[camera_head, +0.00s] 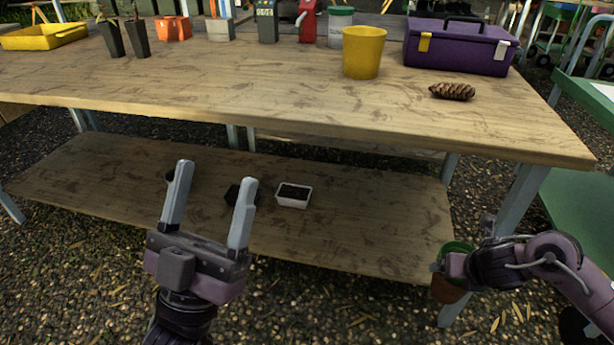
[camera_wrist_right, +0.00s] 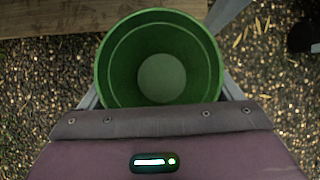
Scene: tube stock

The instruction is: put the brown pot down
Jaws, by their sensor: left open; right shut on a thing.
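The brown pot (camera_head: 446,291) is at the lower right of the head view, brown outside with green at its top. In the right wrist view the pot (camera_wrist_right: 160,78) shows its round green rim and empty green inside. My right gripper (camera_head: 456,264) is shut on it, with a finger along each side. The pot is in the air in front of the bench's right end, apart from the lower shelf. My left gripper (camera_head: 216,174) is open and empty, in front of the lower shelf in the head view.
The wooden bench top (camera_head: 250,100) has clear room along its front. A yellow pot (camera_head: 363,53), a pine cone (camera_head: 453,91) and a purple toolbox (camera_head: 458,48) stand at its right. The lower shelf (camera_head: 370,215) holds a white tray (camera_head: 293,195) and dark small pots.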

